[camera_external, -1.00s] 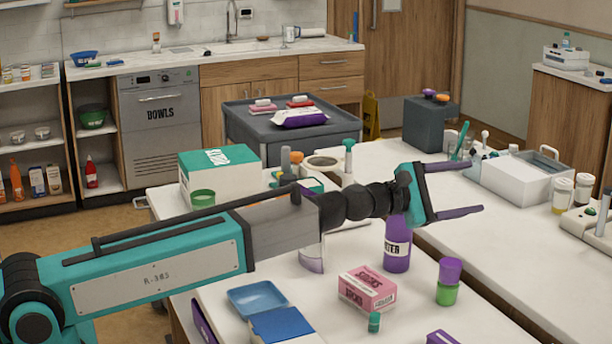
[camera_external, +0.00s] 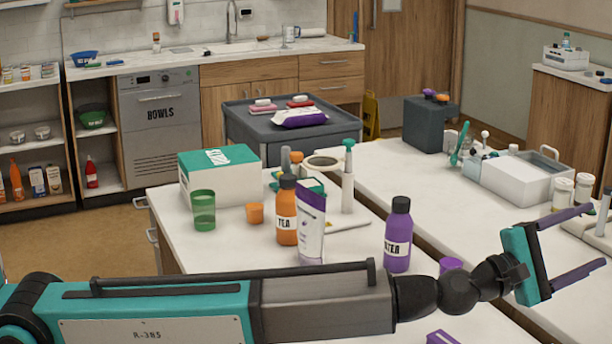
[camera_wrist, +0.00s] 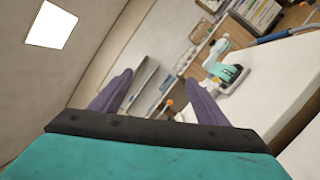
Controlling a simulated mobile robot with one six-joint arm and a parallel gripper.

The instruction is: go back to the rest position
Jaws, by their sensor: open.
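My gripper (camera_external: 590,248) is open and empty at the right of the external view, with its purple fingers spread and pointing right. It is held above the white tabletop, at the front right. In the wrist view my gripper (camera_wrist: 150,98) also shows two spread purple fingers with nothing between them. My teal and grey arm reaches low across the front of the external view. It hides part of the near table, including most of a purple-capped item (camera_external: 450,265).
On the table (camera_external: 365,230) stand an orange TEA bottle (camera_external: 286,218), a white tube (camera_external: 311,235), a purple bottle (camera_external: 397,240), a green cup (camera_external: 203,212), an orange cup (camera_external: 255,213) and a white-green box (camera_external: 222,178). A grey cart (camera_external: 290,128) stands behind.

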